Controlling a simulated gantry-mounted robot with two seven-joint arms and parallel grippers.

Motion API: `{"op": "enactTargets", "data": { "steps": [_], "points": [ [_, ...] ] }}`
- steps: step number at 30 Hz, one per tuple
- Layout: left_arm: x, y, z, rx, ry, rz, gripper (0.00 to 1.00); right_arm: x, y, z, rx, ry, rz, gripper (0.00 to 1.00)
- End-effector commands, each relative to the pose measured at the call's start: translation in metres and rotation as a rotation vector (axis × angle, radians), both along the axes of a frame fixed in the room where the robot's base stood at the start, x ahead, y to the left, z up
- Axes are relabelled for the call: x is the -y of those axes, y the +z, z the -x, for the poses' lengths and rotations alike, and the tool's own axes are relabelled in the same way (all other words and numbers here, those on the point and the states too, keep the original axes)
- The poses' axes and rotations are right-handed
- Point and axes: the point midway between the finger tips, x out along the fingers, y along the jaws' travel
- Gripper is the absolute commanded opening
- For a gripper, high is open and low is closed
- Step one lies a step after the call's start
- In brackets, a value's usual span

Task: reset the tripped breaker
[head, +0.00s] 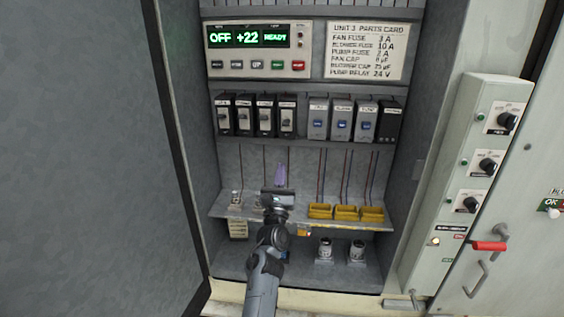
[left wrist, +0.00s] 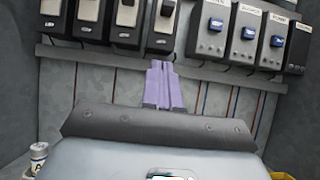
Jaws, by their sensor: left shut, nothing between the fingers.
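A row of black breakers with light switch levers (head: 265,117) sits on the left of the upper rail inside the open cabinet. Their lower parts show at the top of the left wrist view (left wrist: 127,15). I cannot tell from the levers which breaker is tripped. My left gripper (head: 280,175) has purple fingers, shut and empty, pointing up below the breaker row. In the left wrist view the fingertips (left wrist: 160,66) appear just under the rightmost black breaker (left wrist: 162,25), without clear contact. My right gripper is not in view.
Grey modules with blue parts (head: 342,122) stand right of the breakers. A display panel (head: 258,50) reads OFF +22 READY. Yellow trays (head: 346,212) sit on the lower shelf (head: 300,222), right of my arm. The open door (head: 80,150) bounds the left; a knob box (head: 470,170) stands right.

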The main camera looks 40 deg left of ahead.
Motion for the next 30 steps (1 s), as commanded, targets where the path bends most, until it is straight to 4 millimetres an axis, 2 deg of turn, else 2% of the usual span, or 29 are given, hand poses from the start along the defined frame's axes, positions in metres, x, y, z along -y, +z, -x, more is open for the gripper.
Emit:
{"op": "enactTargets", "data": {
  "steps": [1,7,25,28,30],
  "points": [
    [0.003,-0.008,0.005,-0.001,0.001,0.001,0.0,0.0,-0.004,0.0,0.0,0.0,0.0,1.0],
    [0.01,-0.019,0.016,-0.001,0.001,0.001,0.0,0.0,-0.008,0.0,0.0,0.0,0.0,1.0],
    [0.012,-0.022,0.02,-0.001,0.001,0.0,0.0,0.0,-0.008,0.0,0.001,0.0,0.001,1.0],
    [0.012,-0.032,0.021,-0.017,0.001,0.0,0.0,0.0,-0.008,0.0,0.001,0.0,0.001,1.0],
    [0.01,-0.049,0.024,-0.043,0.002,-0.001,0.0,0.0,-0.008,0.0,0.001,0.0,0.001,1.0]
  ]
}}
